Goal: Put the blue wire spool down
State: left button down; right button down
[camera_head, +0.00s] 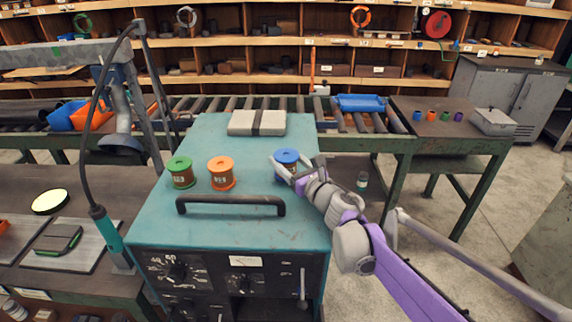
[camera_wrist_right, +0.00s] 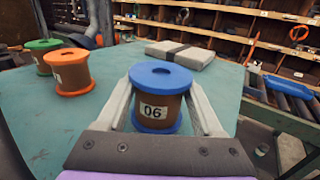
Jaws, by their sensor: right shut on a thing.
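The blue wire spool (camera_head: 287,157) has blue flanges and a brown winding, and is at the right side of the teal machine top (camera_head: 245,140). In the right wrist view the spool (camera_wrist_right: 158,95) is upright and carries a label reading 06. My right gripper (camera_head: 284,172) is shut on it, with one finger on each side. Its lower flange looks on or very close to the machine top; I cannot tell whether it touches. My left gripper is not in view.
A green spool (camera_head: 180,172) and an orange spool (camera_head: 221,173) stand to the left on the same top. A black handle (camera_head: 231,199) runs along the front. A grey case with a dark strap (camera_head: 243,123) lies at the back. The middle of the top is clear.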

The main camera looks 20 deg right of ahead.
jog(key=shift+f, duration=0.65)
jog(key=shift+f, duration=0.15)
jog(key=shift+c, duration=0.2)
grip_release()
jog(key=shift+s+r, duration=0.2)
jog(key=b+v, duration=0.1)
jog(key=v, duration=1)
jog(key=shift+s+d, duration=0.15)
jog(key=shift+s, duration=0.2)
